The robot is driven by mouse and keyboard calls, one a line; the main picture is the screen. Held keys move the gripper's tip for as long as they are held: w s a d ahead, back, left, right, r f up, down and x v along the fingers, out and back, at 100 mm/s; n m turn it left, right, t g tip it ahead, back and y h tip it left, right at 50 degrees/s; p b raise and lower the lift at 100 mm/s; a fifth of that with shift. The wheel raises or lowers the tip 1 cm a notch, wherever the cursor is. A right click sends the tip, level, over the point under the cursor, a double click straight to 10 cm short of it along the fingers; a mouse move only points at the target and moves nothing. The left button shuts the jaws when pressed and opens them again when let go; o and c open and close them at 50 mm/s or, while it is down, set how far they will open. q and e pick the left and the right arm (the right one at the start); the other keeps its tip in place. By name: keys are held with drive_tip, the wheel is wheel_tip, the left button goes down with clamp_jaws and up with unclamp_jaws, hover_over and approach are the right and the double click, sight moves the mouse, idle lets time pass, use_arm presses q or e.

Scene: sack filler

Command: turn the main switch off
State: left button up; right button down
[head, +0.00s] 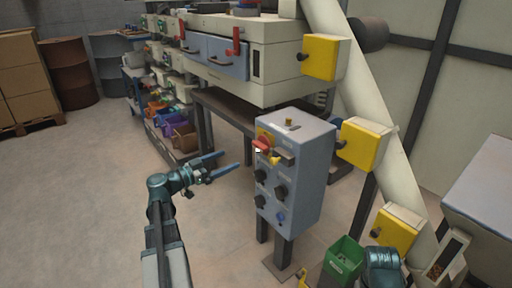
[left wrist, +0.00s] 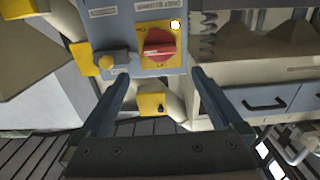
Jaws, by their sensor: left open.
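The main switch (head: 262,143) is a red rotary handle on a yellow plate at the top of the front of a grey-blue control box (head: 308,178). In the left wrist view the red handle (left wrist: 158,44) lies roughly crosswise on its yellow plate, ahead of the fingertips. A white round spot shows near the plate's upper right corner. My left gripper (head: 233,160) is open and empty, left of the box and apart from it. In the left wrist view its two fingers (left wrist: 160,75) are spread wide, with the handle between their lines.
A green bin (head: 343,258) stands on the right. Open floor (head: 90,200) lies to the left.

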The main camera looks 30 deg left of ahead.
sight(257, 147)
use_arm(q)
drive_tip(key=x, duration=1.3)
drive_tip(key=shift+w+d, duration=0.1)
drive_tip(key=shift+w, duration=0.1)
drive_tip(key=c, duration=1.1)
drive_tip(key=shift+o, duration=0.2)
